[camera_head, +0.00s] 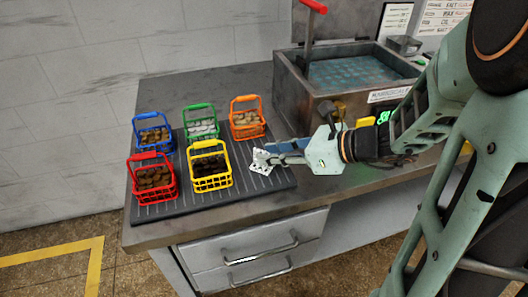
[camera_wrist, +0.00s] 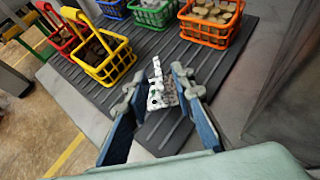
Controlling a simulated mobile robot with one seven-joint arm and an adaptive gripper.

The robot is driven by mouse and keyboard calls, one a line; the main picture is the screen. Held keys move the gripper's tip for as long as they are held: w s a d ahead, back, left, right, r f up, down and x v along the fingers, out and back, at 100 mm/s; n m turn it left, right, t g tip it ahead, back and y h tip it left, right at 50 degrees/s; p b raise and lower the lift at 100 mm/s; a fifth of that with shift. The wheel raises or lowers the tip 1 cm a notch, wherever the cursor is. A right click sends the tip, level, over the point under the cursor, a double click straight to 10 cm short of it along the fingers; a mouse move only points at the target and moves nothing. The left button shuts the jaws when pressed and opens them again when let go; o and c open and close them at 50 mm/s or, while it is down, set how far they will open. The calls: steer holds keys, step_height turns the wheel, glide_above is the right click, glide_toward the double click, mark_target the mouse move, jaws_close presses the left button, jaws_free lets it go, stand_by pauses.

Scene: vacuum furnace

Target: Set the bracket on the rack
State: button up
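The bracket (camera_head: 262,161) is a small pale metal piece with holes and an upright flange. My gripper (camera_head: 270,156) is at the right end of the dark ribbed rack (camera_head: 277,180), with the bracket at its fingertips. In the wrist view the bracket (camera_wrist: 163,95) sits between the two blue fingers of my gripper (camera_wrist: 158,82), which appear closed on its sides. The ribbed rack (camera_wrist: 165,132) lies below and behind it. Whether the bracket touches the rack cannot be told.
Red (camera_head: 153,180), yellow (camera_head: 210,170), blue (camera_head: 152,135), green (camera_head: 201,124) and orange (camera_head: 247,119) baskets with contents fill most of the rack. A metal basin (camera_head: 340,80) stands at the back right. The rack's right front strip is clear.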

steer(key=p+v, duration=0.1)
steer(key=v, duration=0.8)
steer(key=shift+d, duration=0.2)
steer(key=shift+s, duration=0.1)
